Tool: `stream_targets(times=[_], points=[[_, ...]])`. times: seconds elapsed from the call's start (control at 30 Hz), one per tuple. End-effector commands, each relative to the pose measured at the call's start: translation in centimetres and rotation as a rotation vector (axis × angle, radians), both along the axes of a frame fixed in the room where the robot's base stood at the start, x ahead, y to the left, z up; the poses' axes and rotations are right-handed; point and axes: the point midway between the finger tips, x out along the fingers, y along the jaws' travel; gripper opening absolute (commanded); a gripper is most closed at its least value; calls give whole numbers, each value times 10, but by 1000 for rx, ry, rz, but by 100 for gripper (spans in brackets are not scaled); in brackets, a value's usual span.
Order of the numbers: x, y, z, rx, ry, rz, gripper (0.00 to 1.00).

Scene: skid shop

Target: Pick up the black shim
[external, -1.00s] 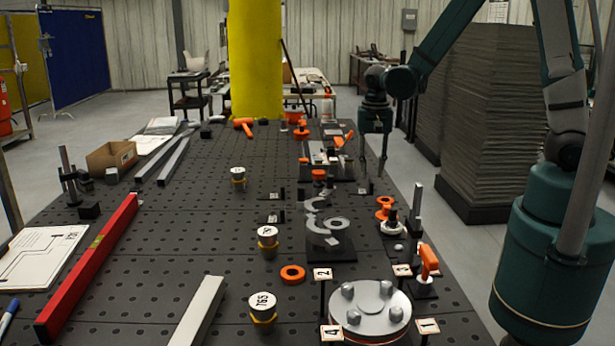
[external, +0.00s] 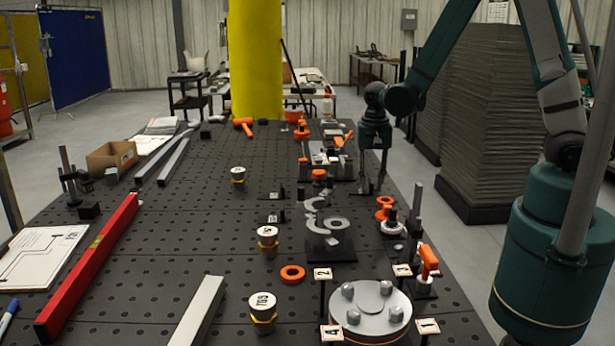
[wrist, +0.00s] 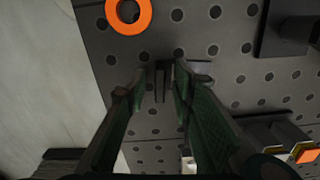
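My gripper (wrist: 161,76) points down at the table near its right edge; it also shows in the external view (external: 372,188). Its two green fingers stand apart, one on each side of a small, narrow dark piece (wrist: 162,82), which looks like the black shim. Gaps seem to show between the piece and both fingertips, so I see no clear contact. The piece's lower part is dark and hard to make out. In the external view I cannot pick the shim out between the fingers.
An orange ring (wrist: 129,14) lies just ahead of the fingers. A dark plate with grey curved parts (external: 330,240) stands to the left in the external view. The orange-and-grey fixture (external: 325,160) is behind. The table edge is close on the right.

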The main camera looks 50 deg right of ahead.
Motion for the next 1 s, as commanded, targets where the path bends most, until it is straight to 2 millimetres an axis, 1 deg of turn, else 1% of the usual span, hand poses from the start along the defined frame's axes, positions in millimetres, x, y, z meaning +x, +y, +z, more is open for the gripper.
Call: stream_targets(times=[0.47, 0.5, 0.6, 0.7, 1.0], points=[[0, 0, 0, 0, 0, 0, 25], [0, 0, 0, 0, 0, 0, 24], [0, 0, 0, 0, 0, 0, 10], [0, 0, 0, 0, 0, 0, 0], [0, 0, 0, 0, 0, 0, 0]])
